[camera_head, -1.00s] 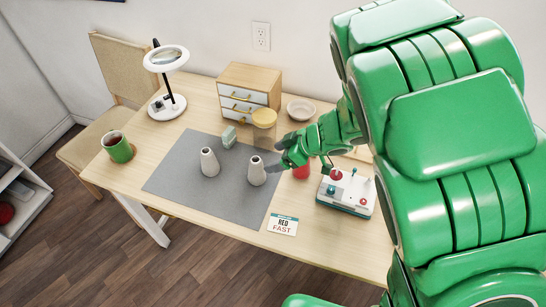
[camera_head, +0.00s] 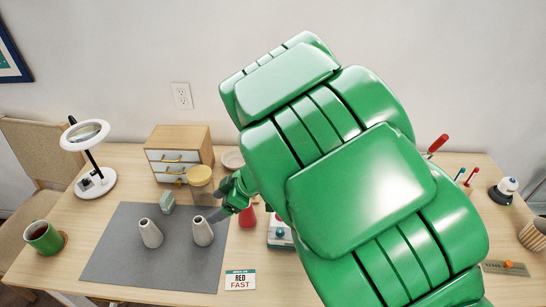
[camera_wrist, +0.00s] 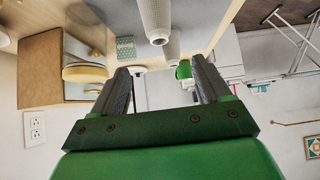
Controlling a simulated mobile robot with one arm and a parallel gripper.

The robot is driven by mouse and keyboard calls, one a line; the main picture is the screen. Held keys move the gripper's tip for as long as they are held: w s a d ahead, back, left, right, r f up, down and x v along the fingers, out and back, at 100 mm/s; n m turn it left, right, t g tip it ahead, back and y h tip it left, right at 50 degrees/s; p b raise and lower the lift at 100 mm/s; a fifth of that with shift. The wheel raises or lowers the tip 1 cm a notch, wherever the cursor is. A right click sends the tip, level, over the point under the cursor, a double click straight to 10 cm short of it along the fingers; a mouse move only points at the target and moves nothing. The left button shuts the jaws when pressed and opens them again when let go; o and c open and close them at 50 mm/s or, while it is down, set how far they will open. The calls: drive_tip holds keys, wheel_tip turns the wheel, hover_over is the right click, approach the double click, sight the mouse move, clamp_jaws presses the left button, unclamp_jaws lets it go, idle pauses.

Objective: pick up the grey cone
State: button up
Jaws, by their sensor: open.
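There a near cone (camera_wrist: 155,18) and a farther cone (camera_wrist: 172,48) show beyond the fingertips, near the top. A red object (camera_head: 248,217), partly hidden by my arm, stands right of the mat.
A control box (camera_head: 279,238) is partly behind my arm. The mat's front left is clear.

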drive_tip(key=w+d+r+m+t+y, duration=0.1)
drive_tip(key=w+d+m+t, duration=0.1)
drive_tip(key=w, duration=0.6)
drive_tip(key=w+d+r+m+t+y, duration=0.1)
drive_tip(key=w+d, duration=0.1)
drive_tip(key=w, duration=0.7)
drive_tip(key=w+d+m+t, duration=0.4)
drive_tip(key=w+d+t, duration=0.1)
drive_tip(key=w+d, duration=1.1)
drive_tip(key=w+a+f, duration=0.1)
drive_tip(key=f, duration=0.3)
drive_tip(key=w+a+f, duration=0.1)
drive_tip(key=a+f, duration=0.1)
drive_tip(key=f, duration=0.1)
drive_tip(key=w+a+f, duration=0.1)
drive_tip(key=a+f, duration=0.1)
drive_tip(key=f, duration=0.2)
drive_tip(key=shift+w+a+f, duration=0.1)
drive_tip(key=shift+a+f, duration=0.15)
drive_tip(key=shift+f, duration=0.05)
drive_tip(key=shift+w+a+f, duration=0.2)
drive_tip(key=shift+w+a, duration=0.2)
